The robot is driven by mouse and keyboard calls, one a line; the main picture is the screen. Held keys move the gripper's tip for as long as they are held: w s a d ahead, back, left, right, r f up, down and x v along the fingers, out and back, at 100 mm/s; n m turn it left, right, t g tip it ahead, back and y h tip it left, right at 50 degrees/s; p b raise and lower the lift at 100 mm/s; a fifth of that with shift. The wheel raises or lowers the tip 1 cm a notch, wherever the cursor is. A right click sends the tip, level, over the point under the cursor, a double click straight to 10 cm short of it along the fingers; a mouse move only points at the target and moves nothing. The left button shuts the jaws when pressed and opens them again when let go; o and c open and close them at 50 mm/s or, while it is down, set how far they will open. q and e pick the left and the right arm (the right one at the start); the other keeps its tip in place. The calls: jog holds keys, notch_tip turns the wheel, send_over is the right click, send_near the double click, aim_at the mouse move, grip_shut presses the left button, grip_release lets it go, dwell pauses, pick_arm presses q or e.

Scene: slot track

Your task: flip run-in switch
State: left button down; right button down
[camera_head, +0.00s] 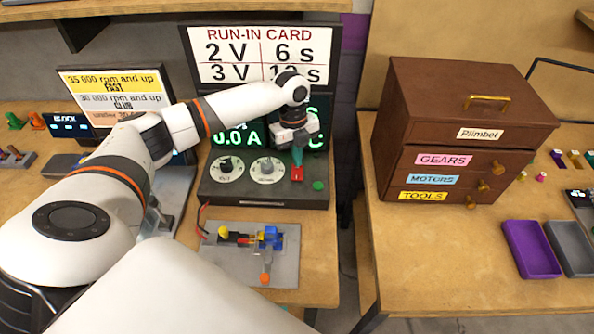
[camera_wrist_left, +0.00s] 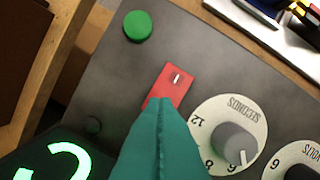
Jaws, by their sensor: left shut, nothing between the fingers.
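The run-in switch is a small metal lever on a red plate (camera_wrist_left: 171,84) on the dark control box; in the head view the red plate (camera_head: 297,174) shows at the box's right part. My left gripper (camera_head: 297,160) is shut and empty, its green fingers pointing down just over the red plate. In the left wrist view the closed fingertips (camera_wrist_left: 158,103) overlap the plate's near edge, with the lever just beyond them. Whether they touch the plate I cannot tell. My right gripper is not in view.
A green button (camera_wrist_left: 138,26) and a seconds dial (camera_wrist_left: 232,140) flank the switch. The run-in card (camera_head: 235,50) stands behind the box. A grey plate (camera_head: 222,265) with a wired motor lies in front. A brown drawer cabinet (camera_head: 393,160) stands right, across a gap.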

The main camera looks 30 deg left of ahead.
pick_arm(q)
jog(key=shift+f, duration=0.7)
jog(key=shift+r, duration=0.15)
notch_tip(320, 180, up, 7)
jog(key=p, duration=0.7)
dwell(0.5)
jog(key=shift+s+f, duration=0.1)
jog(key=shift+f, duration=0.1)
